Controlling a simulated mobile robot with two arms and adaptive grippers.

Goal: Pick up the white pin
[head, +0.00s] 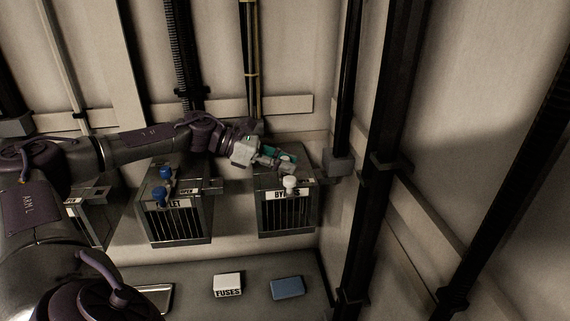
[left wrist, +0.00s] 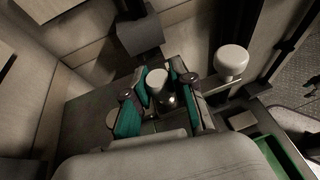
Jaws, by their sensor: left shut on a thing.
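My left gripper (head: 287,163) reaches over the top of the box labelled BYPASS. In the left wrist view its green-padded fingers (left wrist: 157,100) are closed on both sides of a white-capped pin (left wrist: 157,81) with a dark metal shank. Whether the pin is seated or raised is hidden by the fingers. A second, larger white knob (left wrist: 231,62) stands on a stem to the right of the fingers, apart from them. In the head view a white knob (head: 290,182) shows at the front top edge of the BYPASS box (head: 287,218). My right gripper is not in view.
A second labelled, slatted box (head: 180,221) with two blue knobs (head: 165,172) stands to the left. A FUSES box (head: 228,285) and a blue block (head: 287,287) lie on the lower surface. Dark vertical pipes (head: 375,160) stand close on the right.

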